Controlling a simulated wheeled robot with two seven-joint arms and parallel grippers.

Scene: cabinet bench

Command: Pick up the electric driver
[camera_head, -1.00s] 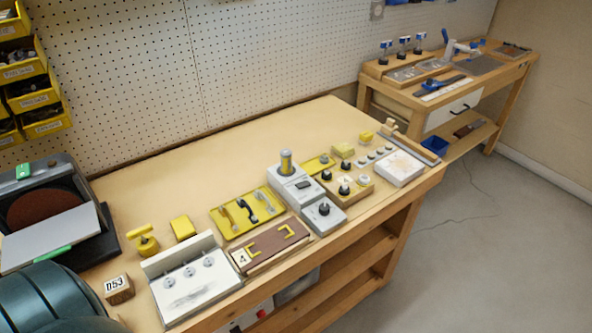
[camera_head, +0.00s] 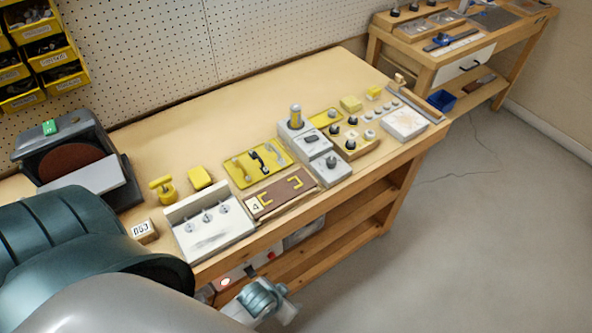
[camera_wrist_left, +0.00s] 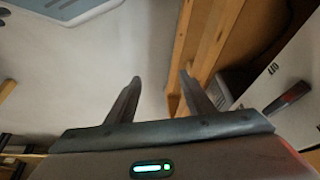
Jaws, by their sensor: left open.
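My left arm comes in from the lower left of the head view. Its wrist end (camera_head: 262,300) shows below the front edge of the bench, near the lower shelf. In the left wrist view my left gripper (camera_wrist_left: 160,84) is open, with nothing between its fingers. I cannot pick out the electric driver with certainty. My right gripper is not in view.
The wooden bench (camera_head: 330,82) has clear room at its back. A white fixture (camera_head: 208,228), a yellow tray (camera_head: 246,176) and a brown plate (camera_head: 284,195) line its front. A red and dark handle (camera_wrist_left: 288,101) shows against a white panel in the wrist view.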

